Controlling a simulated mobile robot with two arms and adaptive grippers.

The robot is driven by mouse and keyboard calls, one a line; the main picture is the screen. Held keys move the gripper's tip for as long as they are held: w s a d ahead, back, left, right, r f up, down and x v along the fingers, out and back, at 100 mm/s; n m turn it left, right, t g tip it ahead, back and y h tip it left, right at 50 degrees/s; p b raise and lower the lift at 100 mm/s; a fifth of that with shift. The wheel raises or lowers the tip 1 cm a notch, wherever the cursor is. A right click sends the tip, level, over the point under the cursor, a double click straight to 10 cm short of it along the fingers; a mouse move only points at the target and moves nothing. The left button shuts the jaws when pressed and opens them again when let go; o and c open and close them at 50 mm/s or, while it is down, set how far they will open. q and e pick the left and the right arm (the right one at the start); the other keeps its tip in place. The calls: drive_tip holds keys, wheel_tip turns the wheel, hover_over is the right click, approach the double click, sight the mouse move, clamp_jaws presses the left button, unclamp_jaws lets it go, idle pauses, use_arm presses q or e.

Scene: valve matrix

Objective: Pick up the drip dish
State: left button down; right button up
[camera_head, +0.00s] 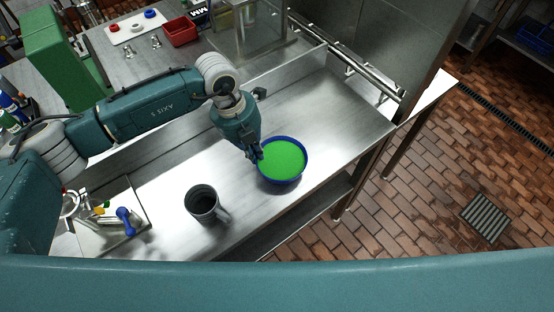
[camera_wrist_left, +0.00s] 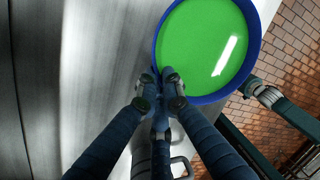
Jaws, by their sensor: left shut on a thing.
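The drip dish (camera_head: 283,160) is a round blue-rimmed dish with bright green inside, at the right part of the steel counter in the head view. It fills the upper middle of the left wrist view (camera_wrist_left: 205,45). My left gripper (camera_head: 257,156) is at the dish's left rim. In the left wrist view its fingertips (camera_wrist_left: 160,82) are shut on the blue rim. I cannot tell whether the dish touches the counter or is slightly above it.
A dark grey mug (camera_head: 202,204) stands on the counter left of and nearer than the dish. A tray (camera_head: 112,222) with small coloured parts lies at the left. A red bin (camera_head: 181,31) and a clear-walled box (camera_head: 246,30) are at the back. The counter's right edge drops to a brick floor (camera_head: 420,190).

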use_arm(q)
drive_tip(key=shift+r, duration=0.1)
drive_tip(key=shift+w+r, duration=0.1)
drive_tip(key=shift+r, duration=0.45)
drive_tip(key=d+b+v, duration=0.2)
drive_tip(key=v, duration=0.7)
drive_tip(key=d+b+v, duration=0.1)
drive_tip(key=b+v, duration=0.1)
drive_tip(key=v, duration=0.7)
drive_tip(key=shift+s+d+r+b, duration=0.25)
drive_tip(key=shift+d+r+b, duration=0.1)
drive_tip(key=shift+r, duration=0.25)
